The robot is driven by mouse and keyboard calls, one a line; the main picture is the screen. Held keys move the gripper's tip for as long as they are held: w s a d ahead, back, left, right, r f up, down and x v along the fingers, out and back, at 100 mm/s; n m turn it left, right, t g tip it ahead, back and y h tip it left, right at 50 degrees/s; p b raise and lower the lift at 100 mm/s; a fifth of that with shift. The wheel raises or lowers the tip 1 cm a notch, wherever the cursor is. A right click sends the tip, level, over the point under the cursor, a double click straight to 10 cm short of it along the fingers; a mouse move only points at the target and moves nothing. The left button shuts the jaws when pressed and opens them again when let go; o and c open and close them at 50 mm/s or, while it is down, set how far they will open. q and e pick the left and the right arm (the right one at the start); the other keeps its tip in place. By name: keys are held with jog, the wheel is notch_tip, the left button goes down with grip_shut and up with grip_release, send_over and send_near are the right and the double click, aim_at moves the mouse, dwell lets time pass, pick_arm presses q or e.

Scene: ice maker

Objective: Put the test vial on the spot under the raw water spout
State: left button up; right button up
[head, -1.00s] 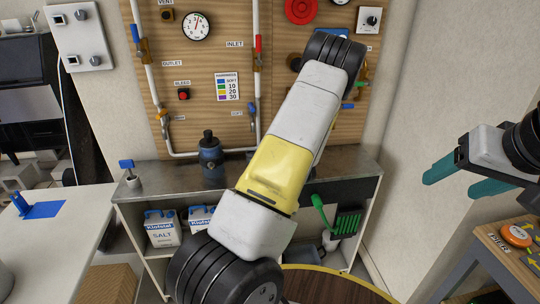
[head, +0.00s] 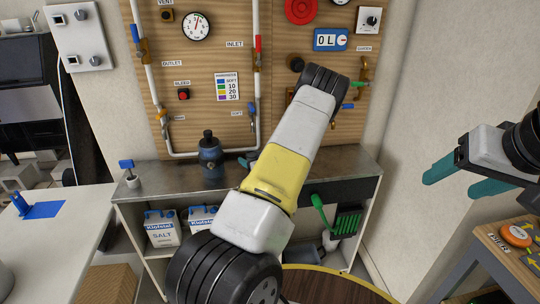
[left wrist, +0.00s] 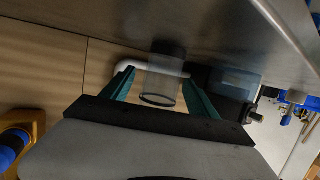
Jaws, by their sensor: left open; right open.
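In the left wrist view, which is turned upside down, a clear round test vial (left wrist: 158,90) stands on the metal counter (left wrist: 100,20). My left gripper (left wrist: 160,76) is open, with one teal finger on each side of the vial. I cannot tell whether either finger touches it. In the head view only a bit of the left gripper (head: 246,161) shows past my forearm, low over the counter. The vial is hidden there. My right gripper (head: 452,178) is open and empty at the right. I cannot make out the raw water spout or the spot under it for certain.
A dark blue bottle (head: 210,162) stands on the counter left of my left gripper. Behind is a wooden panel (head: 200,100) with pipes, valves and a 0 L meter (head: 331,40). Salt boxes (head: 161,230) and a green brush (head: 320,212) are below the counter. A round table edge (head: 340,277) is in front.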

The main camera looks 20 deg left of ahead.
pick_arm(q)
jog(key=shift+c, duration=0.4)
jog(key=c, duration=1.4)
